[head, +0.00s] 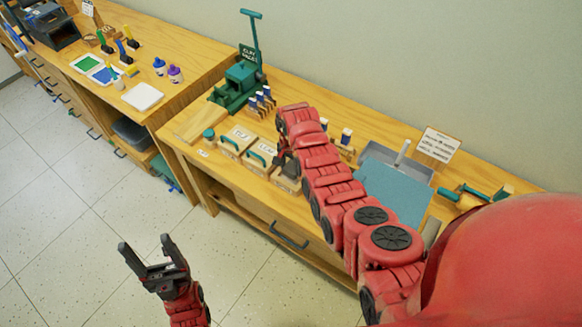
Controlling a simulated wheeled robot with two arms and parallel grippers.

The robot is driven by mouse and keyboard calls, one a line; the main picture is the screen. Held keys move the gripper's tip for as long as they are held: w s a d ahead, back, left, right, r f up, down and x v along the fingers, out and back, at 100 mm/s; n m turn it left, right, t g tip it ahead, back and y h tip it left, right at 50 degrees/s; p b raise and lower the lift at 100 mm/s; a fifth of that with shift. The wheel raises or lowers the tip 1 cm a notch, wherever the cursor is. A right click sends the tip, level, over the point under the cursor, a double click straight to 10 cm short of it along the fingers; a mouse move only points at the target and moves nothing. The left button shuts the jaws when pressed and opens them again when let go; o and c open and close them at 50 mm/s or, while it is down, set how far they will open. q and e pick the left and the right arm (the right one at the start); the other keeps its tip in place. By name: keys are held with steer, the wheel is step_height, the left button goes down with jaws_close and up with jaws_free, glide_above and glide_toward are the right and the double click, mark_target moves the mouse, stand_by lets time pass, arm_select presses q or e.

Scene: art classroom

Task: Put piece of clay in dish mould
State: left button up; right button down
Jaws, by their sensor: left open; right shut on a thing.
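My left gripper (148,262) is open and empty above the floor, in front of the bench. My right arm reaches across the bench, and its gripper (287,165) is low over the row of mould boxes. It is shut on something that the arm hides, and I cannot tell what. Two pale wooden boxes with teal handles, a left one (231,145) and a middle one (257,160), stand beside it. A third box (284,184) is partly hidden under the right gripper. The labels are too small to tell which is the dish mould. I cannot make out a piece of clay.
A green press (240,85) with a tall lever stands behind the boxes. Small blue-and-white bottles (262,98) stand near it. A grey tray (397,168), a blue-grey board (398,190) and a sign (438,145) are to the right. A second bench (185,62) holds paints.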

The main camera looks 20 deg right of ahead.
stand_by(0.4)
jaws_free()
steer(key=shift+r, duration=0.1)
steer(key=shift+r+p, duration=0.8)
steer(key=shift+r, duration=0.55)
steer(key=shift+r+p, duration=0.8)
steer(key=shift+r, duration=1.75)
